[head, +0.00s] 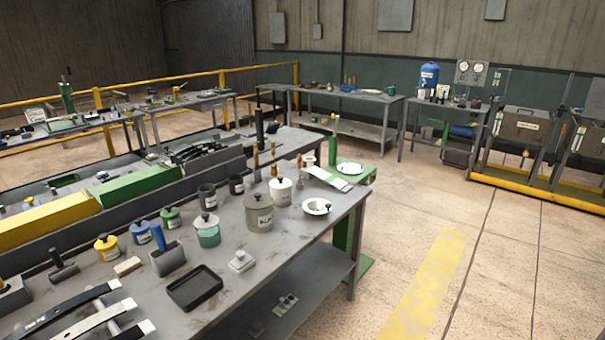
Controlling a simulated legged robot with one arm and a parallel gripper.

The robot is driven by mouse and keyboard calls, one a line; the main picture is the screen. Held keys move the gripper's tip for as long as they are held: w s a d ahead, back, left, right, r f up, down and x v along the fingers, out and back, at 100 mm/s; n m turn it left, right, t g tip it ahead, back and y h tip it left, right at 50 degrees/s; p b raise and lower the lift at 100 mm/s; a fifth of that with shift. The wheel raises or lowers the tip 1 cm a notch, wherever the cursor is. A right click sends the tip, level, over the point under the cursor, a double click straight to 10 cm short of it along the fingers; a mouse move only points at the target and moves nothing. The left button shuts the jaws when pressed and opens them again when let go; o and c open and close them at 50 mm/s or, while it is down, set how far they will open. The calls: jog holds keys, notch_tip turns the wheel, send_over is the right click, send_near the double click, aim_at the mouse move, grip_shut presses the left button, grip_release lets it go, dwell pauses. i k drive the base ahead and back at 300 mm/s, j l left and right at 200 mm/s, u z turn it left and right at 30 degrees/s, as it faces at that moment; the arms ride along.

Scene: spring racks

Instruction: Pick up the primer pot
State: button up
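Several lidded pots stand upright on the near grey workbench (335,210), and I cannot tell for certain which is the primer pot. A large grey pot (259,214) with a label and dark knob stands near the middle; I cannot read its label surely. Behind it is a white pot (280,193). A teal pot (208,235) with a pale lid is to its left. My gripper is not in view.
Dark cups (207,197) and a white bowl (316,207) are also near. Open floor (480,260) lies to the right.

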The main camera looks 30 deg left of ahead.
aim_at(207, 193)
jog(key=i+j+u, duration=0.15)
jog(key=i+u, duration=0.35)
jog(key=i+l+u, duration=0.1)
jog(key=i+u, duration=0.35)
jog(key=i, duration=0.2)
jog(key=i+l+u, duration=0.3)
jog(key=i+u, duration=0.5)
jog(key=u, duration=0.15)
jog(key=i+l+u, duration=0.1)
jog(key=i+u, duration=0.3)
jog(key=i+l+u, duration=0.15)
jog(key=u, duration=0.3)
jog(key=i+l+u, duration=0.25)
jog(key=u, duration=0.15)
